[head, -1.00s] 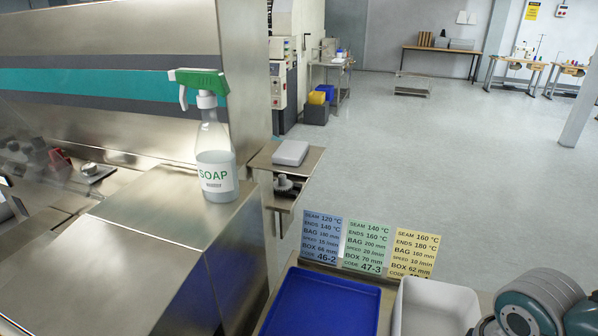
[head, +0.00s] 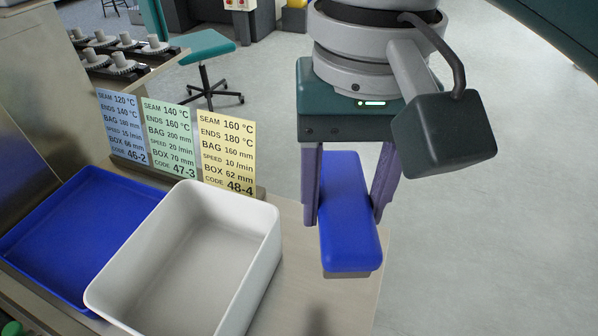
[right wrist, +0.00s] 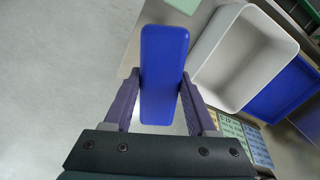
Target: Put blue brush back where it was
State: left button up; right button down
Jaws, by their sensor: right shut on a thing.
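The blue brush (head: 350,215) is between the two purple fingers of my right gripper (head: 345,212), which is shut on it. It has a blue block body with a thin grey underside, and it is held above the right part of the table (head: 290,290). In the right wrist view the blue brush (right wrist: 163,70) points away from my right gripper (right wrist: 158,92), a finger on each side. My left gripper is not in view.
A white bin (head: 190,255), empty, stands left of the brush. A blue tray (head: 75,235) lies further left. Blue, green (head: 168,135) and yellow (head: 226,150) setting cards stand behind them. The table's right edge is close to the brush, with open floor beyond.

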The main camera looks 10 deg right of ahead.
jog(key=shift+s+a+f+b, duration=0.3)
jog(key=shift+s+a+b, duration=0.2)
jog(key=shift+b, duration=0.2)
notch_tip(320, 180, down, 2)
jog(key=shift+f+b, duration=0.1)
jog(key=shift+b, duration=0.65)
jog(key=b, duration=0.2)
send_over(323, 307)
notch_tip(323, 307, down, 12)
jog(key=shift+r, duration=0.2)
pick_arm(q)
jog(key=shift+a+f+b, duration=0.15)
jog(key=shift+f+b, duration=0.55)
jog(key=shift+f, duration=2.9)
pick_arm(e)
jog(key=shift+f, duration=2.3)
jog(key=shift+f, duration=0.15)
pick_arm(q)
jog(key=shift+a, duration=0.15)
pick_arm(e)
jog(key=shift+c, duration=1)
grip_release()
